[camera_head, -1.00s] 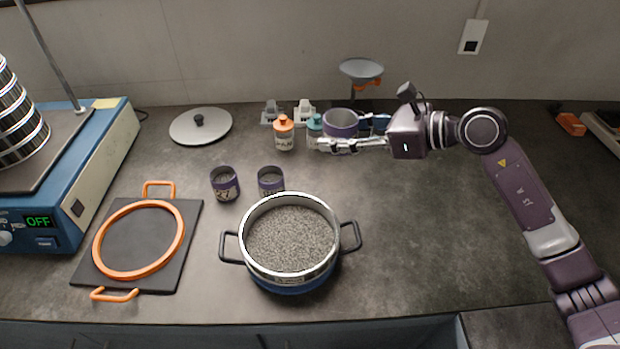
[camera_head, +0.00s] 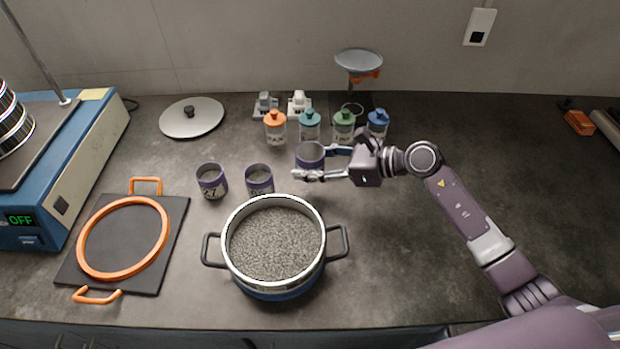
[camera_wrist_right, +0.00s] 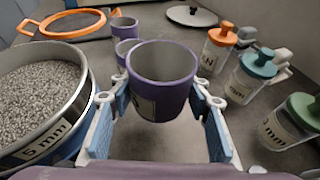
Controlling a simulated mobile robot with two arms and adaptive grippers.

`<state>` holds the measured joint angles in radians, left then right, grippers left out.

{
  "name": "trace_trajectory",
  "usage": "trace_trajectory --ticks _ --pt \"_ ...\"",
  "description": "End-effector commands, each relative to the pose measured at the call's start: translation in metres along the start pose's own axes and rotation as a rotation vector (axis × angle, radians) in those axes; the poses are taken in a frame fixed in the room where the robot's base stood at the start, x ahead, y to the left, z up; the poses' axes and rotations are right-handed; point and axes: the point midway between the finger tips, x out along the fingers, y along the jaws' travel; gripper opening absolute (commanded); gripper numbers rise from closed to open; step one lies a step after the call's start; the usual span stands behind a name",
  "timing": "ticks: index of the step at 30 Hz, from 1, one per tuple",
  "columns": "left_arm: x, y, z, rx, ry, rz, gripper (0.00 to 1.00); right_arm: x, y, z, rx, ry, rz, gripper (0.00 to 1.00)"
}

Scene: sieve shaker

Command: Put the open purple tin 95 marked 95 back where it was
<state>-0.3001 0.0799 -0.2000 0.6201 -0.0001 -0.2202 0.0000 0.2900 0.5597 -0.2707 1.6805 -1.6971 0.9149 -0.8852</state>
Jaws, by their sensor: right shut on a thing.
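My right gripper (camera_head: 318,163) is shut on an open purple tin (camera_head: 310,157). The tin is upright and looks to be held just above the counter, behind and right of the big sieve. In the right wrist view the tin (camera_wrist_right: 162,85) sits between the blue-padded fingers (camera_wrist_right: 160,115); its inside looks empty and its label is turned away, so its number cannot be read. Two more purple tins stand to its left: one marked 27 (camera_head: 211,182) and one with a label I cannot read surely (camera_head: 259,181). My left gripper is not in view.
A two-handled sieve (camera_head: 275,285) full of grey grains stands in front. Several lidded jars (camera_head: 275,128) stand behind the tin. A grey lid (camera_head: 191,118) and an orange ring on a black board (camera_head: 125,240) lie left.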

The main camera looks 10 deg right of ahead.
Motion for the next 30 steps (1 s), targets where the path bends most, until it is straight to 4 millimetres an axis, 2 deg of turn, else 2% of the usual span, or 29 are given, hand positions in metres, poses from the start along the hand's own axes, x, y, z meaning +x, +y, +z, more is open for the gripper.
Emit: trace_trajectory --ticks 15,28,29,30 --pt "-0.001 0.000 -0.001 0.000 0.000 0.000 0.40 0.024 0.000 -0.055 0.002 -0.002 0.000 0.17" --pt "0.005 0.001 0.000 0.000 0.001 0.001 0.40 0.026 0.000 -0.062 -0.002 -0.002 0.000 0.17" --pt "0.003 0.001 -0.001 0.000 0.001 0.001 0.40 0.025 0.000 -0.060 -0.001 -0.002 0.000 0.47" --pt "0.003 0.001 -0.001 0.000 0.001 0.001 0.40 0.025 0.000 -0.060 -0.001 -0.002 0.000 0.52"
